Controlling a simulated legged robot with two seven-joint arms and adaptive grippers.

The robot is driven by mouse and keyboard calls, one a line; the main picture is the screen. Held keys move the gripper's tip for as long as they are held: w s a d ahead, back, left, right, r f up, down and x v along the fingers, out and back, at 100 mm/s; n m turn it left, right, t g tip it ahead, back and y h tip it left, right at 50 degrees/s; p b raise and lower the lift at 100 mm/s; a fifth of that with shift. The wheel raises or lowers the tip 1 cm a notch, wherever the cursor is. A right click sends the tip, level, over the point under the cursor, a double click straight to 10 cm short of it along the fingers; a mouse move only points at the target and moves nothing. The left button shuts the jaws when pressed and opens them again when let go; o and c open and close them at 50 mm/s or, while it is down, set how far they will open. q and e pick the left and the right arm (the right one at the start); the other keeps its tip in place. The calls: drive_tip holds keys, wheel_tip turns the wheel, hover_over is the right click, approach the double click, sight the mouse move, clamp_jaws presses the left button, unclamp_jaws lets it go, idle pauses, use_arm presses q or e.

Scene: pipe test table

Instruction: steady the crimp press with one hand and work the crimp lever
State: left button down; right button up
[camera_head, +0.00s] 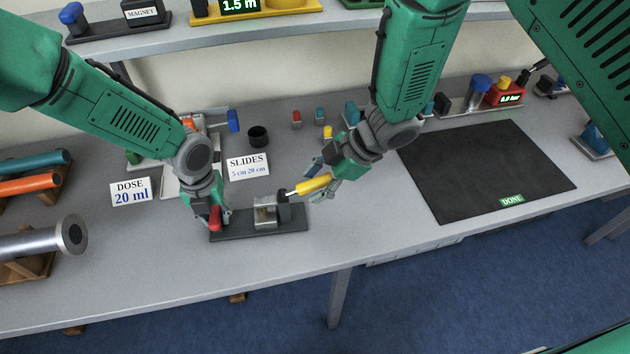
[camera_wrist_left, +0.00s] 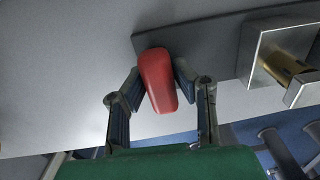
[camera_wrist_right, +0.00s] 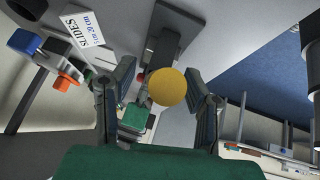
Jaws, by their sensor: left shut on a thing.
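The crimp press has a dark base plate (camera_head: 258,224), a metal block (camera_head: 264,212) and a lever with a yellow grip (camera_head: 314,184). A red handle (camera_head: 215,218) stands at the base's left end. My left gripper (camera_head: 219,213) is shut on the red handle; the left wrist view shows the handle (camera_wrist_left: 158,80) between both fingertips. My right gripper (camera_head: 326,184) is at the lever's yellow grip. In the right wrist view the yellow grip's round end (camera_wrist_right: 168,87) lies between the open fingers, closer to the right-hand finger, with a gap on the other side.
A "SLIDES" card (camera_head: 248,167) and a black cup (camera_head: 258,136) stand behind the press. A "DOSE 20 ml" card (camera_head: 131,191) is to the left. A dark mat (camera_head: 485,170) lies at right. The table's front edge runs close before the press.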

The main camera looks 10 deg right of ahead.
drive_tip(key=v, duration=1.2)
drive_tip(key=shift+c, duration=0.5)
